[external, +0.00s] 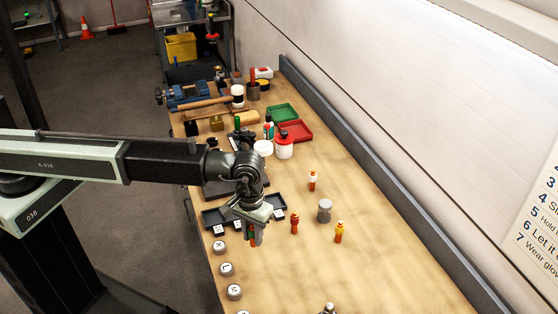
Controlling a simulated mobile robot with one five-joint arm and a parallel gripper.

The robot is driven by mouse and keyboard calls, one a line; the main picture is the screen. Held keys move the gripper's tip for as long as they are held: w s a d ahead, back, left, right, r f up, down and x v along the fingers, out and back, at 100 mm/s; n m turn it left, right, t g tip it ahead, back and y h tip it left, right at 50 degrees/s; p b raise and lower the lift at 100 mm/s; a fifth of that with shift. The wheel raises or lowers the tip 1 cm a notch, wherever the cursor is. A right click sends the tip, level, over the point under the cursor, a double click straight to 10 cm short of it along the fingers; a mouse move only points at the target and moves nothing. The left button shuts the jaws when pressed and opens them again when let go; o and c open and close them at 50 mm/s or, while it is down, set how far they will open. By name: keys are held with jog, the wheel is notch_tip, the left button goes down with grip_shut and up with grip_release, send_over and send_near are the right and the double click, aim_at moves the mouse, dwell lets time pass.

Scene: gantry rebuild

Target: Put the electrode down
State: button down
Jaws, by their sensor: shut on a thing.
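My gripper (255,234) is at the end of the arm, pointing down over the left part of the bench, near the front of a dark sectioned tray (213,218). It is shut on a small electrode (252,240) with green and orange on it, held upright. The jaws partly hide it, and I cannot tell whether its lower end touches the bench.
A grey lidded jar (324,211) stands among the upright pieces. Round lettered weights (226,269) line the left bench edge. The bench's right front is mostly clear.

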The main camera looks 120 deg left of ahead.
jog(key=w+a, duration=0.1)
jog(key=w, duration=0.2)
jog(key=w+a, duration=0.1)
jog(key=w, duration=0.3)
jog(key=w+a+f+b, duration=0.1)
jog(key=w, duration=0.3)
jog(key=shift+w+a, duration=0.1)
jog(key=shift+a, duration=0.15)
notch_tip(320, 180, down, 4)
jog(key=b, duration=0.4)
jog(key=shift+f, duration=0.1)
jog(key=shift+r+p, duration=0.3)
jog(key=shift+f, duration=0.25)
jog(key=c, duration=1.2)
grip_release()
jog(key=shift+r, duration=0.1)
notch_tip(320, 180, up, 12)
jog(key=p, duration=1.2)
jog(key=shift+r, duration=0.2)
